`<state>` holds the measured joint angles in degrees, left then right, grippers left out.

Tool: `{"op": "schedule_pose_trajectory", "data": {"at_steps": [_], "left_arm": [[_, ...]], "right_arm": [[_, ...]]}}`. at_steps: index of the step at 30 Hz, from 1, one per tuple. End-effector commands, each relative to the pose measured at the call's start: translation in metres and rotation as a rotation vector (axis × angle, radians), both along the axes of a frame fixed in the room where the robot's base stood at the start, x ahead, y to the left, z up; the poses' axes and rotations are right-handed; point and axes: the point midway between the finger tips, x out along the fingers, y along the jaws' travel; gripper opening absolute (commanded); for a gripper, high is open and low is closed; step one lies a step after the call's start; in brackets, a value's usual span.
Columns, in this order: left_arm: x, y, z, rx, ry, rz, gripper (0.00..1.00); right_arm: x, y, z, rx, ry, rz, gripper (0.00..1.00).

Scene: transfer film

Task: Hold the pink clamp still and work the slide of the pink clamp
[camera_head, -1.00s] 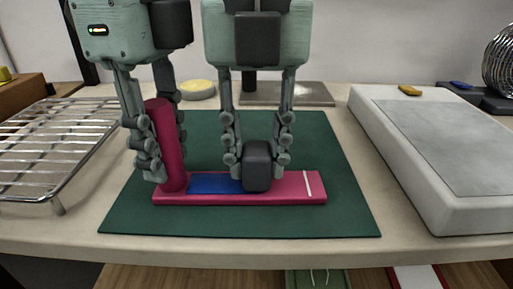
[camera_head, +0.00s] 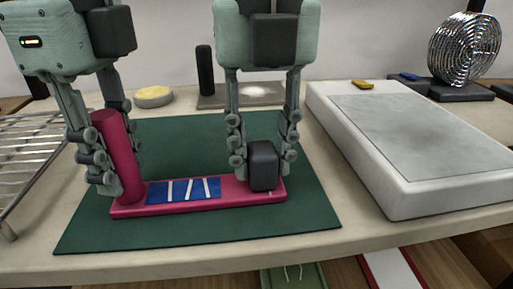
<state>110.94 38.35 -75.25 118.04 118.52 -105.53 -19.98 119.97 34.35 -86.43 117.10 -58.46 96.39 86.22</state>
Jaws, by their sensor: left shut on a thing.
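The pink clamp lies on a green mat (camera_head: 170,232). It has a flat pink base (camera_head: 200,207), an upright pink post (camera_head: 118,160) at its left end and a blue strip with white lines (camera_head: 183,190). The dark slide block (camera_head: 263,166) sits near the base's right end. My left gripper (camera_head: 113,165) is shut on the post, one finger on each side. My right gripper (camera_head: 263,158) is around the block with fingers on both sides; whether both fingers touch it I cannot tell.
A large white slab with a grey top (camera_head: 420,135) stands to the right. A wire rack (camera_head: 25,150) is at the left. A yellow-topped round dish (camera_head: 154,95), a dark cylinder (camera_head: 205,70) and a coiled metal disc (camera_head: 465,48) stand at the back. The mat's front is clear.

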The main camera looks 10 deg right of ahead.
Motion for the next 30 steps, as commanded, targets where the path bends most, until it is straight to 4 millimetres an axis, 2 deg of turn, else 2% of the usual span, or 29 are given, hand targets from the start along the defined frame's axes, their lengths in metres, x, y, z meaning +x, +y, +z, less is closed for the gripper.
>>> {"op": "schedule_pose_trajectory", "data": {"at_steps": [1, 3, 4, 11, 15, 20, 24, 30], "left_arm": [[0.000, 0.000, 0.000, 0.001, 0.000, 0.000, 0.00], [0.000, 0.000, 0.000, 0.000, 0.000, 0.000, 0.00], [0.000, 0.000, 0.000, 0.000, 0.000, 0.000, 0.00], [0.000, 0.000, 0.000, 0.000, 0.000, 0.000, 0.00], [0.000, 0.000, 0.000, 0.000, 0.000, 0.000, 0.00], [0.000, 0.000, 0.000, -0.001, 0.000, 0.000, 0.00], [0.000, 0.000, 0.000, -0.001, -0.001, 0.000, 0.00], [0.000, 0.000, 0.000, -0.001, -0.001, 0.000, 0.00]], "right_arm": [[0.000, 0.000, 0.000, 0.000, 0.000, 0.000, 0.39], [0.000, 0.000, 0.000, 0.000, 0.000, 0.000, 0.47], [0.000, 0.000, 0.000, 0.000, 0.000, 0.000, 0.48], [0.000, 0.001, 0.000, 0.001, 0.000, 0.000, 0.48], [0.000, 0.001, 0.007, 0.002, -0.002, 0.000, 0.48], [0.001, 0.001, 0.034, 0.002, -0.003, 0.000, 0.48], [0.001, 0.001, 0.065, 0.003, -0.004, -0.001, 0.48], [0.000, 0.001, 0.102, 0.002, -0.002, -0.001, 0.48]]}}
